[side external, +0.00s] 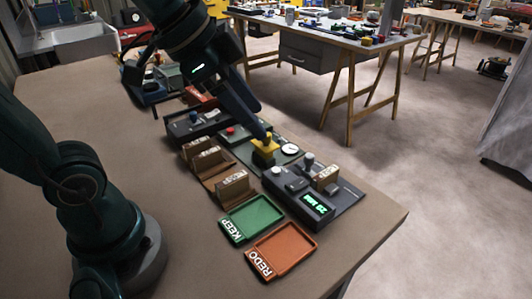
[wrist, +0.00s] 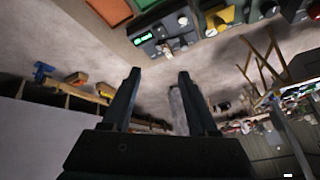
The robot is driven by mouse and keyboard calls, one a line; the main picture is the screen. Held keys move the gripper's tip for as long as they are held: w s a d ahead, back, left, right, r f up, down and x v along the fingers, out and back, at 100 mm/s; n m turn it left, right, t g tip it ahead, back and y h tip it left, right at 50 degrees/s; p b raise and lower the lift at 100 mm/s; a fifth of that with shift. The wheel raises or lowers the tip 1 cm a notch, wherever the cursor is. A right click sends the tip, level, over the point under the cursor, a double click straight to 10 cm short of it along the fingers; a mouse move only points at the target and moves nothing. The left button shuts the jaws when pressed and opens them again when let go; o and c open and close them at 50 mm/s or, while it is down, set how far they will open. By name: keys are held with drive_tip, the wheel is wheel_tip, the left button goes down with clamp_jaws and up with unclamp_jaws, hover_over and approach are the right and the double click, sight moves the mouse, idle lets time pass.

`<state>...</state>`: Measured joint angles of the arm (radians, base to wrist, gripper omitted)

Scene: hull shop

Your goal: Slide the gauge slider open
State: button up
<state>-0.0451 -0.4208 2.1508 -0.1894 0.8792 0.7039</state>
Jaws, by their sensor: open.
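A yellow block (side external: 264,152) stands on a dark green panel (side external: 242,150) beside a white round gauge (side external: 290,149). I take the yellow block to be the gauge's slider, but cannot be sure. My gripper (side external: 260,122) is open and empty. In the side view one fingertip appears just above the yellow block; their exact gap is unclear. In the wrist view my gripper (wrist: 158,72) has its two fingers wide apart with only floor between them. The yellow block (wrist: 215,22) lies beyond them at the upper right there.
A dark device (side external: 312,196) with a green display stands in front of the panel. A green KEEP tray (side external: 279,215) and an orange REDO tray (side external: 248,260) lie nearer. Brown holders (side external: 217,182) with blocks sit left. The table's right edge is close.

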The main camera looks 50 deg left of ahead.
drive_tip(key=w+f+m+h, duration=0.1)
drive_tip(key=w+m, duration=0.1)
drive_tip(key=w, duration=0.6)
drive_tip(key=g, duration=0.3)
hover_over(309, 156)
drive_tip(key=s+a, duration=0.2)
wheel_tip(309, 156, down, 11)
drive_tip(key=shift+w+d+f+h, duration=0.2)
drive_tip(key=shift+w+f+h, duration=0.05)
drive_tip(key=shift+f+h, duration=0.15)
drive_tip(key=shift+x, duration=2.25)
drive_tip(key=shift+r, duration=0.1)
clamp_jaws()
